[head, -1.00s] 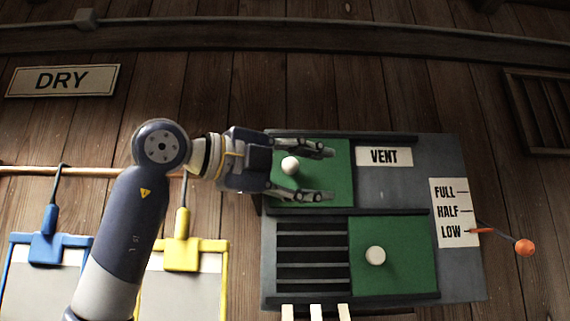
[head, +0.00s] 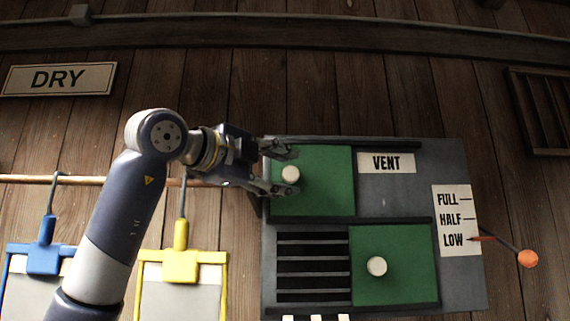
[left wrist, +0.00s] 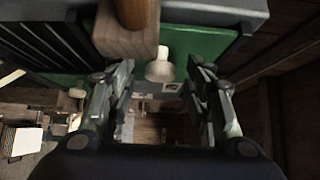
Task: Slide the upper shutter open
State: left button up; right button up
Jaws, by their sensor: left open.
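The upper shutter (head: 330,185) is a green panel at the left end of its track in the grey vent board. Its slats are hidden. Its white knob (head: 290,174) sits near the panel's left side. My left gripper (head: 292,172) is open, its fingertips around the left part of the knob, one above and one below. In the left wrist view the knob (left wrist: 160,68) shows ahead between the open fingertips (left wrist: 161,68); contact cannot be told. My right gripper is out of view.
The lower shutter (head: 400,282) is at the right of its track, with dark slats bare on its left. A LOW-pointing lever with an orange ball (head: 528,259) sticks out at the right. Blue (head: 45,255) and yellow (head: 181,262) frames hang from a rail at left.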

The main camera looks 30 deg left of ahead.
pick_arm(q)
jog(key=shift+w+d, duration=0.15)
jog(key=shift+w, duration=0.45)
